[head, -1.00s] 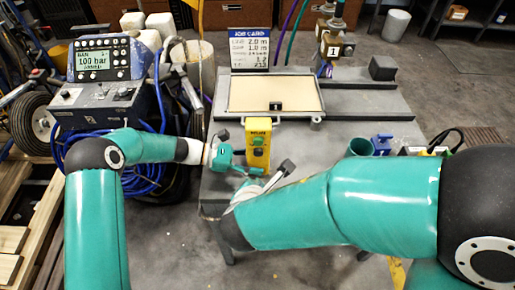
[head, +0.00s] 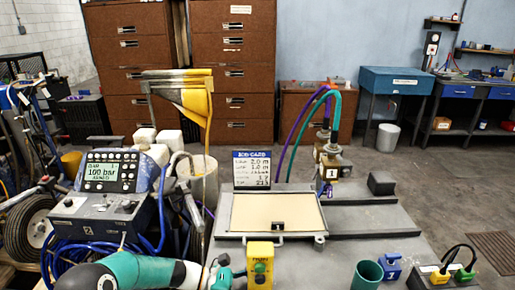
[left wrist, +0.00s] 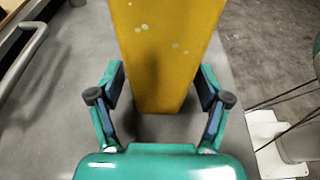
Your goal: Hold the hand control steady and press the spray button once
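The yellow hand control (head: 260,265) stands upright at the front edge of the grey table in the head view, with a green button on its face. The button face is not visible there. My right gripper is not visible in either view.
A framed tray (head: 275,235) lies behind the hand control, with the job card (head: 252,170) behind it. A green cup (head: 367,275) and a blue block (head: 390,266) stand to the right. The control console (head: 105,195) reads 100 bar at the left.

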